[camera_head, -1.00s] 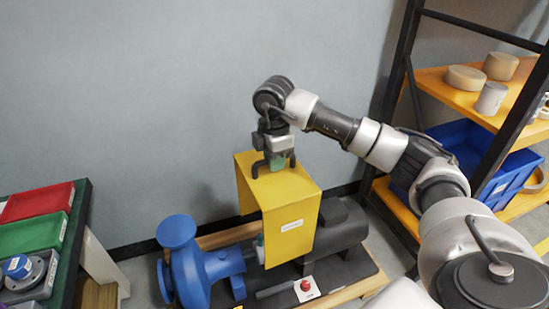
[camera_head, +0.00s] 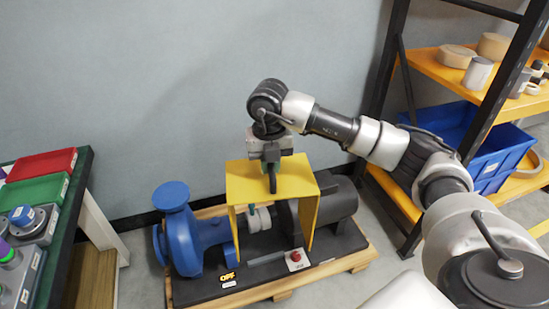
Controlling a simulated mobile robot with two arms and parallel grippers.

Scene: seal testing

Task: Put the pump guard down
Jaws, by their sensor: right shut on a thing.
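The yellow pump guard (camera_head: 290,187) is an upside-down U. Its open end faces me, and the shaft coupling (camera_head: 258,220) shows between its two sides. My right gripper (camera_head: 271,165) points down at the guard's top and is shut on it; the exact grip spot is partly hidden by the dark fingers. The guard is above and around the coupling, between the blue pump (camera_head: 190,240) and the dark motor (camera_head: 337,200). I cannot tell whether its lower edges touch the base plate (camera_head: 210,289). My left gripper is not in view.
A red button (camera_head: 296,256) and a yellow OFF sign (camera_head: 227,277) are at the base's front. A table with a red tray (camera_head: 40,164) and a green tray (camera_head: 36,190) stands left. A shelf rack with a blue crate (camera_head: 500,158) stands right. The wall is behind.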

